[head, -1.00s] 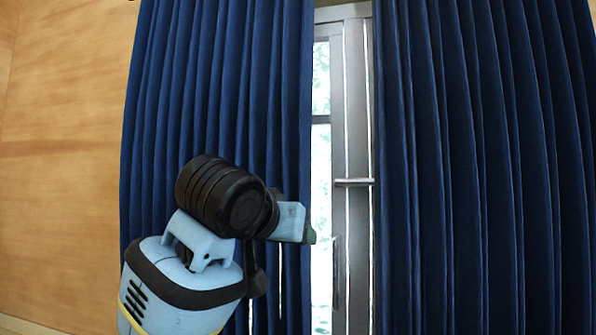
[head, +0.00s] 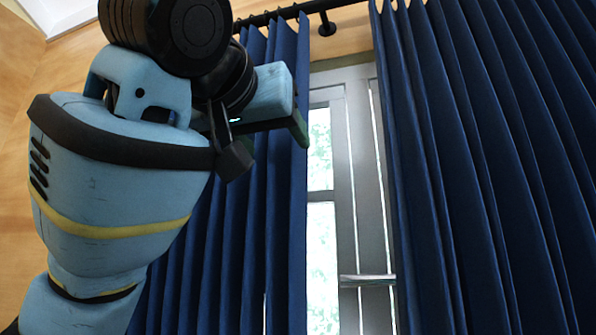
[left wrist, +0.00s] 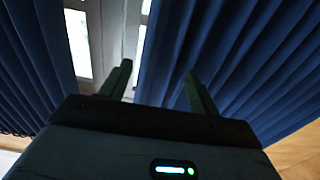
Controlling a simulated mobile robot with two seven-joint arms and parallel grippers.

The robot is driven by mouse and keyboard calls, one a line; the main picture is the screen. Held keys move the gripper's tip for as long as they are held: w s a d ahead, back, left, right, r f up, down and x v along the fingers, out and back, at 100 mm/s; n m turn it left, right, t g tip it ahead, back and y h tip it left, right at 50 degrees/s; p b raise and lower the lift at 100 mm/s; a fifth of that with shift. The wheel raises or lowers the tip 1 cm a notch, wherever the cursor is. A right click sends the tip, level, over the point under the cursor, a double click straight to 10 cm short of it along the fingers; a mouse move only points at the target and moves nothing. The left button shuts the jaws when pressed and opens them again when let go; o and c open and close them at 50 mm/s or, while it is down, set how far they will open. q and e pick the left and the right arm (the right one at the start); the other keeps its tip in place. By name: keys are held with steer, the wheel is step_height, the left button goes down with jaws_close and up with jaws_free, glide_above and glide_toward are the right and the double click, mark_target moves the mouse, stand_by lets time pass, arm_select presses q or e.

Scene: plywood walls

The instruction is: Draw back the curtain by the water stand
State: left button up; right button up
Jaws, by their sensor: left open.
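Two dark blue pleated curtain panels hang with a gap between them. The left panel (head: 283,200) is partly hidden behind my left arm in the head view. I cannot tell whether a finger touches the cloth. No water stand is in view. My right gripper is not in view.
A black curtain rod (head: 290,13) with a wall bracket runs along the top. A grey-framed glazed door or window (head: 350,170) with a horizontal metal handle (head: 367,280) shows in the gap. Plywood wall (head: 60,60) is at the left.

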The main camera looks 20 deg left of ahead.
mark_target(288, 158)
arm_select(q)
steer(key=w, duration=0.7)
steer(key=shift+d, duration=0.15)
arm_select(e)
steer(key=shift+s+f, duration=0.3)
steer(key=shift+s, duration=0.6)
